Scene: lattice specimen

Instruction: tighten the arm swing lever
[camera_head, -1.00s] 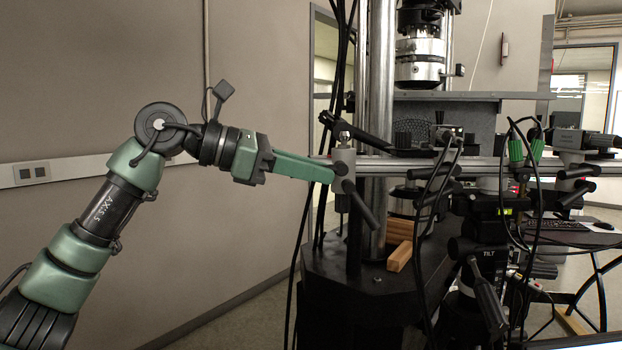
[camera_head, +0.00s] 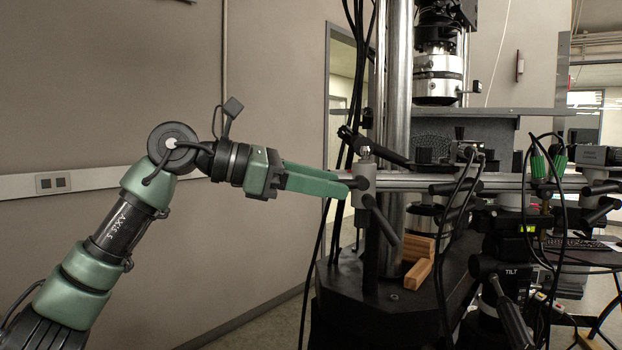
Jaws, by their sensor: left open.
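My left gripper (camera_head: 346,185) reaches in from the left with its two green fingers pointing right. It is open, with a narrow gap between the fingers. Its tips are beside a grey metal clamp (camera_head: 364,182) at the left end of a horizontal steel bar. A short black part (camera_head: 355,183) of the clamp shows just at the tips; I cannot tell whether they touch it. A black lever (camera_head: 381,221) slants down to the right from the clamp. Another black lever (camera_head: 374,145) slants across its top. I cannot tell which is the arm swing lever. My right gripper is not in view.
A thick steel column (camera_head: 396,85) stands behind the clamp on a black base (camera_head: 350,285). Wooden blocks (camera_head: 418,272) lie on that base. Black cables (camera_head: 325,235) hang close to the clamp.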

